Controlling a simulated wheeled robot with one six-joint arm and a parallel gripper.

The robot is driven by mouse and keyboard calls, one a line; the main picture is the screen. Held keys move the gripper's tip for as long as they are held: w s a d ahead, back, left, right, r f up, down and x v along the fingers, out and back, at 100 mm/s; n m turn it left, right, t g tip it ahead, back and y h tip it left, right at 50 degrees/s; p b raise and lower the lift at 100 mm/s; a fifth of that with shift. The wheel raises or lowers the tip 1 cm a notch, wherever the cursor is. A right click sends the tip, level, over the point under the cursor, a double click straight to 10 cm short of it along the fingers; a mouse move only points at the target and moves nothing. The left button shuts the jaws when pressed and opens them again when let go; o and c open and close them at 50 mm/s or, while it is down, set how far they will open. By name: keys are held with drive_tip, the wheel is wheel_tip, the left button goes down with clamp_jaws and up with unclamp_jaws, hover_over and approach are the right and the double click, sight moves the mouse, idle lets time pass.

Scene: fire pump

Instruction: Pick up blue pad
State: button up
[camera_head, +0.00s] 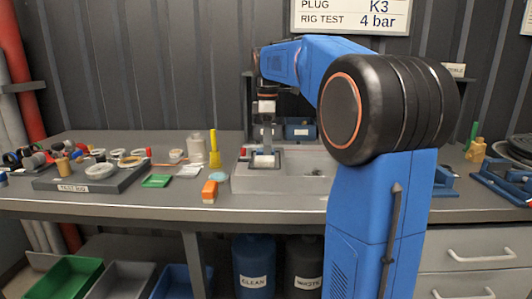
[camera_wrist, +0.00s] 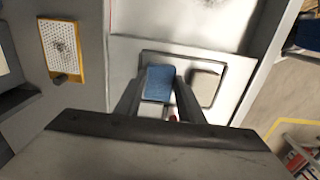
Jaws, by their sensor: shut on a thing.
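The blue pad (camera_wrist: 159,82) is a small blue rectangle between the two fingers of my gripper (camera_wrist: 160,88) in the wrist view. My gripper is shut on it. A pale grey pad (camera_wrist: 205,88) lies just right of it, by the right finger. Both show over a dark-rimmed shallow tray (camera_wrist: 236,72); I cannot tell if the blue pad is clear of its floor. In the head view my gripper (camera_head: 267,143) points down over the tray on the grey bench unit, and I cannot make out the blue pad there.
A yellow-framed perforated block (camera_wrist: 62,52) stands left in the wrist view. A parts board (camera_head: 100,178) is farther left.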

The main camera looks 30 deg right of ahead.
wheel_tip(320, 180, up, 10)
idle(0.6)
drive_tip(key=shift+o, duration=0.4)
